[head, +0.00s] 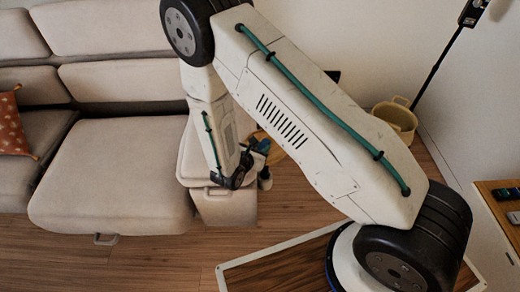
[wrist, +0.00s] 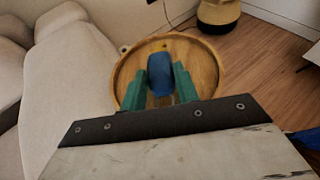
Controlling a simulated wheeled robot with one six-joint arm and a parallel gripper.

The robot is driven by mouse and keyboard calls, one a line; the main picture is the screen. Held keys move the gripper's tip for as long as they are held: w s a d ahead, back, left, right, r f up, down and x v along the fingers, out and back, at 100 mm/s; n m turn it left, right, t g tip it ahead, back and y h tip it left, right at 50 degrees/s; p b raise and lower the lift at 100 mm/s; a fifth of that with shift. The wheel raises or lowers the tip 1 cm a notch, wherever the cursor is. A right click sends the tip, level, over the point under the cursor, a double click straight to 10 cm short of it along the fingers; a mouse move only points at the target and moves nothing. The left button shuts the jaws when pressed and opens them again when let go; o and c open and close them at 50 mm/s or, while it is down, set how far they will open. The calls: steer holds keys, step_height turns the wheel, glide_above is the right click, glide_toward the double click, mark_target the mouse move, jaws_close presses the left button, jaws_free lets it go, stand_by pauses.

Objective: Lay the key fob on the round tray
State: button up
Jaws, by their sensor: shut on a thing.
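The round tray (wrist: 207,62) is light wood with a raised rim, and it fills the middle of the wrist view. A blue, rounded piece, which I take to be the key fob (wrist: 160,72), is between the green fingers of my gripper (wrist: 162,82). My gripper is shut on it, over the tray's surface. I cannot tell whether the fob touches the tray. In the head view my arm hides most of the tray (head: 275,154), and the fob cannot be made out clearly.
A beige sofa (head: 110,180) stands at left, close beside the tray. A yellowish basket (head: 396,117) stands behind it by the wall. A wooden table (head: 492,201) with several small items is at the right edge.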

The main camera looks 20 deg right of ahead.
steer(key=shift+f, duration=0.45)
steer(key=o, duration=1)
steer(key=shift+f, duration=0.1)
steer(key=shift+c, duration=0.2)
